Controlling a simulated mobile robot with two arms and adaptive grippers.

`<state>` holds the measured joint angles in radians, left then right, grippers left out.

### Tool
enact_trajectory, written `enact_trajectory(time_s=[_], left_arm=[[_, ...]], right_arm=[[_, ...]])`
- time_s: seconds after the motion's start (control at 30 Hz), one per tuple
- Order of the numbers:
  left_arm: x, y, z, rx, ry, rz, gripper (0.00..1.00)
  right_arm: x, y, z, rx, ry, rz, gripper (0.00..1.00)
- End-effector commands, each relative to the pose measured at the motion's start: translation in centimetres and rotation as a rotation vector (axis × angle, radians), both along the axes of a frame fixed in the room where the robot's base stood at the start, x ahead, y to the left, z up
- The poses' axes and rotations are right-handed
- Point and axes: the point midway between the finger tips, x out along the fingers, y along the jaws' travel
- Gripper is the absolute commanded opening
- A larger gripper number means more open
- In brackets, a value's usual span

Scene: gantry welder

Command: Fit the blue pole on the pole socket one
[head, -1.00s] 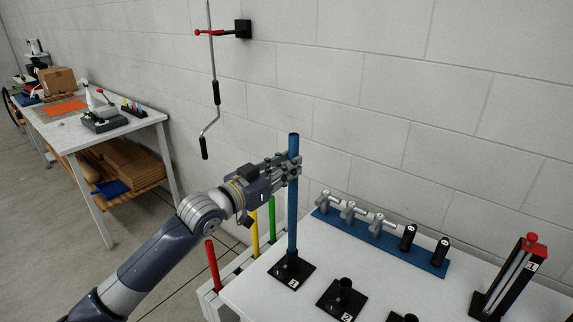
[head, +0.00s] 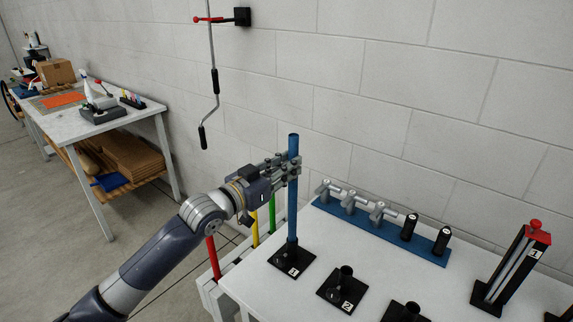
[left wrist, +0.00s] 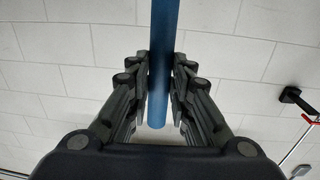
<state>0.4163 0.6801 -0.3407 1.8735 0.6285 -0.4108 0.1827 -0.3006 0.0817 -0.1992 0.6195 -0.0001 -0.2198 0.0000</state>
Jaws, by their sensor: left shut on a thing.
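The blue pole (head: 292,205) stands upright at the front left part of the white table. My left gripper (head: 293,168) is shut on its upper part, with a short piece of pole above the fingers. The pole's lower end meets pole socket one (head: 291,260), a black square base with a short tube at the table's left corner. The pole appears to be in the tube; I cannot tell how deep. In the left wrist view both fingers (left wrist: 160,90) press on the blue pole (left wrist: 158,110) from either side. My right gripper is not in view.
Socket two (head: 343,288) and another black socket (head: 404,313) stand to the right. A blue rack (head: 385,235) with grey and black handles lies behind. Red (head: 213,257), yellow (head: 255,229) and green (head: 272,213) poles stand in a white rack beside the table.

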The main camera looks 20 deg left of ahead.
Motion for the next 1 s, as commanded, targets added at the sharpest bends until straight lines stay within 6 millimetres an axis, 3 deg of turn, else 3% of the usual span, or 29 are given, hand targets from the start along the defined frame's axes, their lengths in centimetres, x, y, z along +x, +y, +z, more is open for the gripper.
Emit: enact_trajectory(time_s=[0.47, 0.5, 0.6, 1.0], left_arm=[[0.0, 0.0, -2.0, -0.001, -0.001, 0.000, 0.00], [0.0, 0.0, -1.9, -0.001, -0.002, 0.000, 0.27], [0.0, 0.0, -1.8, 0.000, -0.001, 0.000, 0.43], [-0.4, 0.2, -2.0, 0.000, 0.001, 0.000, 0.43]], right_arm=[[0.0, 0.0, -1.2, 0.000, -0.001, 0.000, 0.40], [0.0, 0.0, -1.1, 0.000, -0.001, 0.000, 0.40], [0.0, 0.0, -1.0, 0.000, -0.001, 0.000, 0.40], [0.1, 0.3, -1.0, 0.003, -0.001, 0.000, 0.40]])
